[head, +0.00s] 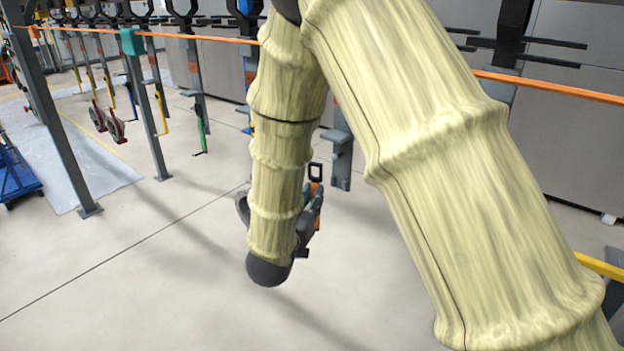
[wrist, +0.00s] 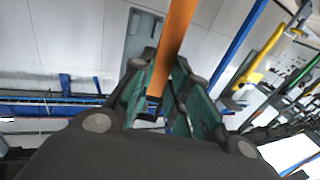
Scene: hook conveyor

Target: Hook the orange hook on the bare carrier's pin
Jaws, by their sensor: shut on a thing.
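My gripper (head: 308,212) is mostly hidden behind my own arm in the head view, low in front of the conveyor line. In the wrist view its teal-padded fingers (wrist: 160,98) are shut on the orange hook (wrist: 174,42), a flat orange bar running up out of the frame. Only a little of the orange hook (head: 318,191) shows in the head view. A black carrier (head: 510,30) with horizontal bars hangs at upper right, with no hook visible on it. My arm hides part of the line, so I cannot tell whether it is the bare carrier. No pin shows clearly.
Carriers with hooks hang along the line at upper left, including a green hook (head: 201,133). An orange rail (head: 550,88) crosses the view. Grey posts (head: 145,110) stand at left. A blue cart (head: 15,172) is at far left. The near floor is clear.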

